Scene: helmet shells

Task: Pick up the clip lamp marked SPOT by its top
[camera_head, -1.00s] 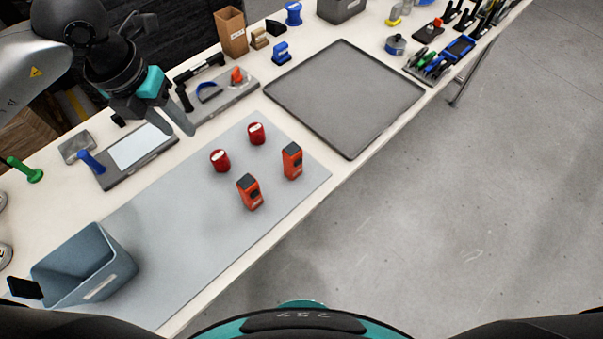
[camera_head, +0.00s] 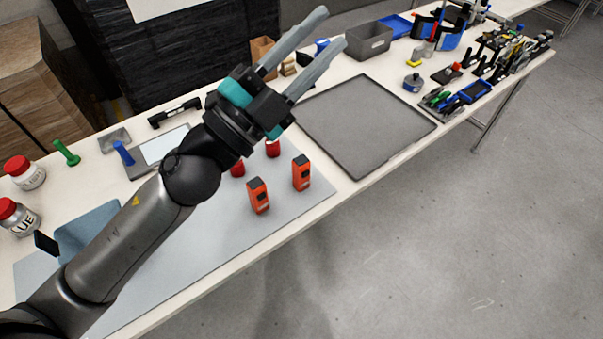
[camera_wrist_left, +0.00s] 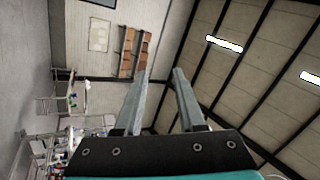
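Two upright orange blocks with dark tops stand on the grey-blue mat (camera_head: 215,235) in the head view: a left one (camera_head: 258,197) and a right one (camera_head: 301,173). They may be the clip lamps. Their labels are too small to read, so I cannot tell which is marked SPOT. My left gripper (camera_head: 330,28) is raised above the bench, pointing up and right, well apart from both blocks. Its two grey fingers are spread with nothing between them, as the left wrist view (camera_wrist_left: 161,72) also shows. My right gripper is not in view.
Two red cans, one (camera_head: 272,149) and another (camera_head: 237,169) partly hidden by my arm, stand behind the blocks. A grey tray (camera_head: 365,125) lies to the right. My left arm partly covers the blue-grey bin (camera_head: 88,222). Tools crowd the far right of the bench.

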